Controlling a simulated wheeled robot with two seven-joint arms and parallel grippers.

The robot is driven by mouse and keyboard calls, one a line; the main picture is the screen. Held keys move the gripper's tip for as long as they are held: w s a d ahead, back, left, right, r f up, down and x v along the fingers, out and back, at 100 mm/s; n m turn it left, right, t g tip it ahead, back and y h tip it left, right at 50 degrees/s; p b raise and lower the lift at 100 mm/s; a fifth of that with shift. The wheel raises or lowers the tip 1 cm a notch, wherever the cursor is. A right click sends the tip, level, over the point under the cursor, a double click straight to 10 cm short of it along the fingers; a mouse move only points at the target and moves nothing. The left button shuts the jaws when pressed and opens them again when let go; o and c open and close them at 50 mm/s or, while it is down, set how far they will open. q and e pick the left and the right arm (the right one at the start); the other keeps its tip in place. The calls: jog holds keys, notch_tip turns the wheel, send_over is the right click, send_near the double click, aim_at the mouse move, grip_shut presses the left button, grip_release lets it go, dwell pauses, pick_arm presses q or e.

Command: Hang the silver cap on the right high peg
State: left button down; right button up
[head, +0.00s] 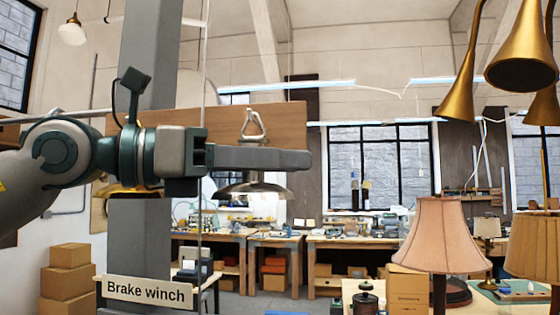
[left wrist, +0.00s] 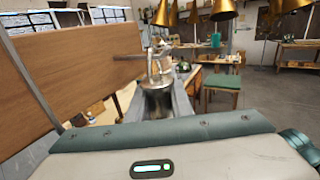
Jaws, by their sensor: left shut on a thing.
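The silver cap (head: 253,189) hangs upright below my left gripper (head: 300,160), its wide rim underneath and its metal hanging loop (head: 252,128) above the fingers. My left gripper is shut on the cap's neck. The cap also shows between the fingers in the left wrist view (left wrist: 157,101). A wooden board (head: 285,118) stands behind the gripper and fills the left of the left wrist view (left wrist: 60,72). A dark peg (left wrist: 127,57) sticks out from it towards the loop; I cannot tell whether the loop is around it. My right gripper is not in view.
A grey post (head: 152,55) with a "Brake winch" sign (head: 147,291) stands at left. Brass lamp shades (head: 522,62) hang at upper right. A pink lampshade (head: 440,236) stands at lower right. Workbenches (head: 275,240) line the back.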

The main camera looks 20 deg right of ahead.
pick_arm(q)
jog(key=c, duration=1.6)
grip_release()
jog(key=shift+c, duration=0.2)
jog(key=shift+o, duration=0.8)
jog(key=shift+s+a+r, duration=0.1)
jog(key=shift+s, duration=0.15)
jog(key=shift+w+a, duration=0.2)
